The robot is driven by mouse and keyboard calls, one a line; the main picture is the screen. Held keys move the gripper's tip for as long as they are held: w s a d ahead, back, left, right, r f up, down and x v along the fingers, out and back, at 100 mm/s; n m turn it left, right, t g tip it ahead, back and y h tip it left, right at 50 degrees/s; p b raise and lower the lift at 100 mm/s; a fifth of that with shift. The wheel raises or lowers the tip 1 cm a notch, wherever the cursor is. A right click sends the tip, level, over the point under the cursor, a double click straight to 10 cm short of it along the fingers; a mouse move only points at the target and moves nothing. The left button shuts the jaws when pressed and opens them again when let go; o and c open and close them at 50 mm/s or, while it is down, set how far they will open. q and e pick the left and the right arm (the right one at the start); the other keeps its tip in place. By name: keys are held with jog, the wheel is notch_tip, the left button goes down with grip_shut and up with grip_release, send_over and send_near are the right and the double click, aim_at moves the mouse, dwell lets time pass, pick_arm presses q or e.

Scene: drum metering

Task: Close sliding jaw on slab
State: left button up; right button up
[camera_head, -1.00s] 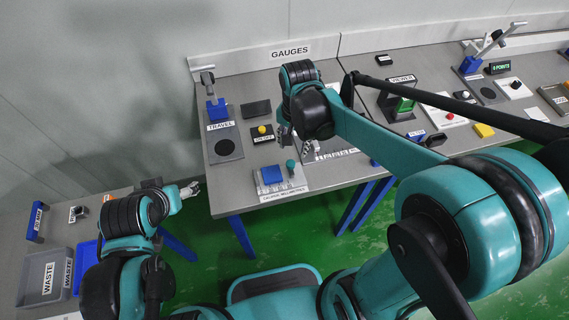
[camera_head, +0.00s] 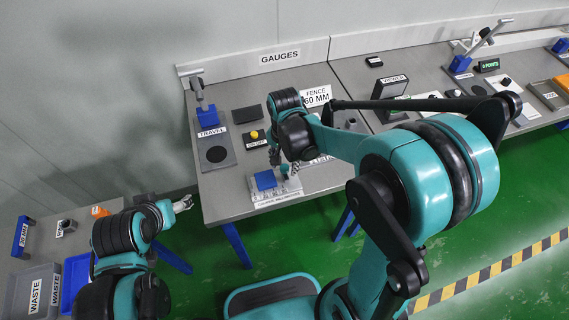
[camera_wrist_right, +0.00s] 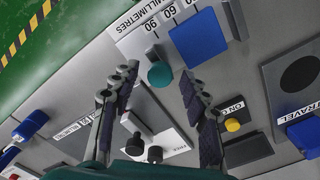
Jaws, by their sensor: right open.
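A blue slab (camera_head: 265,180) lies on the pale caliper plate (camera_head: 263,203) with its millimetre scale. The slab also shows in the right wrist view (camera_wrist_right: 198,38), beside the printed numbers. The sliding jaw's round teal knob (camera_wrist_right: 160,74) stands a little away from the slab, with a gap between them. My right gripper (camera_wrist_right: 159,76) is open, its fingertips on either side of the knob as seen from the wrist; contact is not visible. In the head view my right gripper (camera_head: 283,163) is just above the caliper. My left gripper (camera_head: 184,203) is away at the lower left, its opening unclear.
The on/off button (camera_head: 254,134) and the travel gauge (camera_head: 207,118) stand behind and left of the caliper. A grey waste bin (camera_head: 38,292) is at the lower left. The table's front edge is close to the caliper.

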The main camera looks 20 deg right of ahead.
jog(key=c, duration=0.9)
jog(key=shift+a, duration=1.25)
jog(key=shift+d, duration=0.1)
jog(key=o, duration=0.9)
jog(key=shift+r, duration=0.1)
notch_tip(320, 180, up, 12)
